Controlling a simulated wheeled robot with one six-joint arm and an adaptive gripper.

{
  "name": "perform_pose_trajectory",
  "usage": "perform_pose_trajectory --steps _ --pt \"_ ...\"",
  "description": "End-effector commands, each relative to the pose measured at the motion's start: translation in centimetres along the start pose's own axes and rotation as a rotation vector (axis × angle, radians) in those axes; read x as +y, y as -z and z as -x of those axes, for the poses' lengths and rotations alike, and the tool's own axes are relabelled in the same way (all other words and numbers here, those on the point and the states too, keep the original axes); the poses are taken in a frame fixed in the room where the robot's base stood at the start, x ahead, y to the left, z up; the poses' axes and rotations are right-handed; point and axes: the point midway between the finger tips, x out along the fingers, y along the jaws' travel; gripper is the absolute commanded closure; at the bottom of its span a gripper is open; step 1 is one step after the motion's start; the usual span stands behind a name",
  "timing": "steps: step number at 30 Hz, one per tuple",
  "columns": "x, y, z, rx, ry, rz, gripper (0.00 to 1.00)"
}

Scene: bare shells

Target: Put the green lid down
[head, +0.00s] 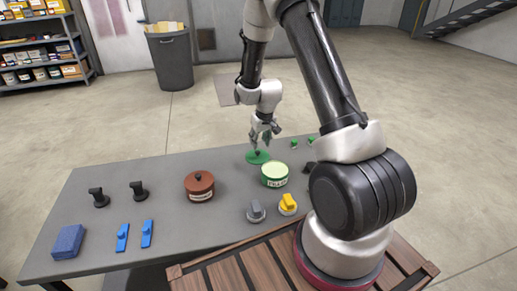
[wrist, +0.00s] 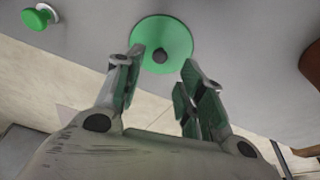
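The green lid (head: 251,158), a flat disc with a dark knob, lies on the grey table near its back edge. In the wrist view the green lid (wrist: 176,36) shows as a full disc. My gripper (head: 261,146) is above the lid, pointing down. In the wrist view my gripper (wrist: 164,62) has its fingers apart, with a gap on each side of the knob, and nothing is held. A green pot (head: 274,180) with a label and a pale top stands at the front right of the lid.
A lidded red-brown pot (head: 199,190) stands left on the table (head: 150,180). Dark knobs (head: 138,190), blue pieces (head: 147,234), a blue block (head: 68,241), a grey knob (head: 256,212) and a yellow knob (head: 288,205) stand around.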

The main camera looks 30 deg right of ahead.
Motion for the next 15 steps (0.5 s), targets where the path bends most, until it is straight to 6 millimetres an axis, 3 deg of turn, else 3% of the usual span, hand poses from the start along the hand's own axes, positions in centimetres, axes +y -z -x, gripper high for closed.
perform_pose_trajectory --steps 3,11,14,15 --pt "0.0 0.1 2.6 0.003 0.0 0.001 0.61" --pt "0.0 0.1 5.9 0.002 0.0 0.001 0.61" --pt "-0.1 0.1 8.7 0.011 0.001 0.001 0.61" --pt "-0.2 0.1 10.4 0.017 0.001 0.001 0.61"
